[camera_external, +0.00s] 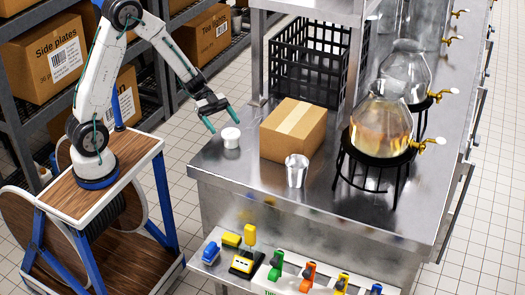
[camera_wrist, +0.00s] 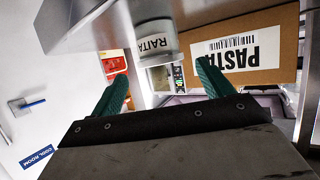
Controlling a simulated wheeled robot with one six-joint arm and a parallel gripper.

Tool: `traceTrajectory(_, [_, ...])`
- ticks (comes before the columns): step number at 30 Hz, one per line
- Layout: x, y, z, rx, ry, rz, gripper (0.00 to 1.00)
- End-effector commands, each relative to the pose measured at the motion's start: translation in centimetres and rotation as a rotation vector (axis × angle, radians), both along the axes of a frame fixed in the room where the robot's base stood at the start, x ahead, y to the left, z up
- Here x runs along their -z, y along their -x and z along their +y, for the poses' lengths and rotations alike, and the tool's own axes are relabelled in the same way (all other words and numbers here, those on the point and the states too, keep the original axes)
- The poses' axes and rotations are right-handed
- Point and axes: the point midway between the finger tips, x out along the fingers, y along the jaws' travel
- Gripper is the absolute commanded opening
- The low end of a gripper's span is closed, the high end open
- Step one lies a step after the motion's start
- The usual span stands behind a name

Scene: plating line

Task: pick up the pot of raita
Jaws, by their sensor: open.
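The pot of raita (camera_external: 231,138) is small and white, and stands near the left corner of the steel counter (camera_external: 340,200). In the wrist view the pot (camera_wrist: 156,44) appears upside down, with RAITA on its label. My gripper (camera_external: 224,127) is open, with its two green fingers just above and beside the pot in the outside view. In the wrist view the pot shows beyond the gap between my fingertips (camera_wrist: 165,72), nearer the left finger. Nothing is between the fingers, and I see no clear contact with the pot.
A cardboard box (camera_external: 293,130) stands right of the pot; its label reads PASTA in the wrist view (camera_wrist: 236,54). A metal cup (camera_external: 297,171) stands in front of it. A black crate (camera_external: 318,68) is behind. Glass dispensers (camera_external: 380,124) on black stands occupy the right.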

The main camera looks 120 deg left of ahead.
Motion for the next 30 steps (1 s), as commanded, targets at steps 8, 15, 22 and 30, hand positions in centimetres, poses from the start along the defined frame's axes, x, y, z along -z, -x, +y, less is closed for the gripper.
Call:
traceTrajectory(8, [1.6,-3.4,-1.7,0.002,0.001,-0.001,0.79])
traceTrajectory(15, [2.0,-4.3,-2.0,-0.001,-0.002,-0.001,0.79])
traceTrajectory(22, [2.0,-4.3,-2.0,-0.001,-0.002,-0.001,0.49])
traceTrajectory(30, [1.9,-4.3,-2.0,-0.001,-0.001,-0.002,0.36])
